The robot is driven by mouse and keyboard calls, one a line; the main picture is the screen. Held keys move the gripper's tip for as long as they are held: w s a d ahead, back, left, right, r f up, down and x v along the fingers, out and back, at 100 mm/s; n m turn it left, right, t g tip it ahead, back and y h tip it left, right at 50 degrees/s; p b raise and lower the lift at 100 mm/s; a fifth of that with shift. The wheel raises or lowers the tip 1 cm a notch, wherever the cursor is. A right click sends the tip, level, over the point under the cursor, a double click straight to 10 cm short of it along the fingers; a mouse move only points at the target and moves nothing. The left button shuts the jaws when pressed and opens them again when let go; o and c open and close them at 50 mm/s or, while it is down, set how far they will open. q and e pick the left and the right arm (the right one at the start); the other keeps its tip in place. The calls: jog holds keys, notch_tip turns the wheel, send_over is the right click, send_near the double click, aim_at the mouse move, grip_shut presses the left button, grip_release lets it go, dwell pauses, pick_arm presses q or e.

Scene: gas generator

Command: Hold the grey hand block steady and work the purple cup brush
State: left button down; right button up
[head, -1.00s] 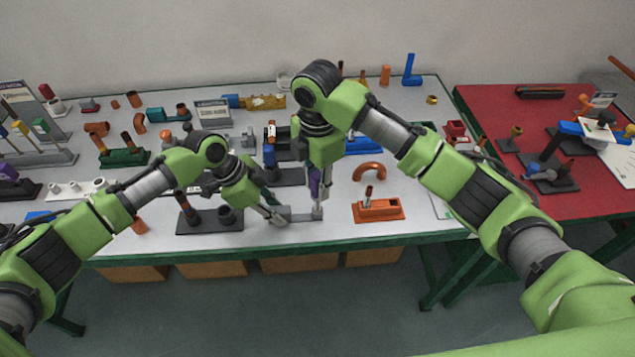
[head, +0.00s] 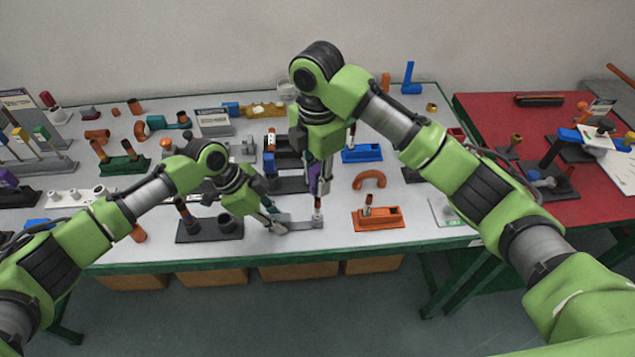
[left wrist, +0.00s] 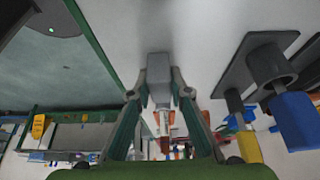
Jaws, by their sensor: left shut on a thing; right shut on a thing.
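The grey hand block (head: 300,222) lies flat near the front edge of the grey table. My left gripper (head: 277,224) is shut on its left end. In the left wrist view the grey block (left wrist: 158,80) sits between both fingertips. A short copper piece (head: 317,205) stands upright at the block's right end. The purple cup brush (head: 314,180) shows as a purple patch between the fingers of my right gripper (head: 320,188). That gripper is shut on it, above the copper piece. The brush's lower end is hard to make out, and the fingers hide most of it.
A dark base with cups (head: 209,229) stands close to the left of my left gripper. An orange tray (head: 378,218) lies to the right of the block, with a copper arch (head: 369,178) behind it. Fixtures crowd the table behind. A red table (head: 500,115) stands at the right.

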pick_arm(q)
jog(key=c, duration=1.8)
grip_release()
jog(key=shift+a, duration=0.1)
jog(key=v, duration=1.2)
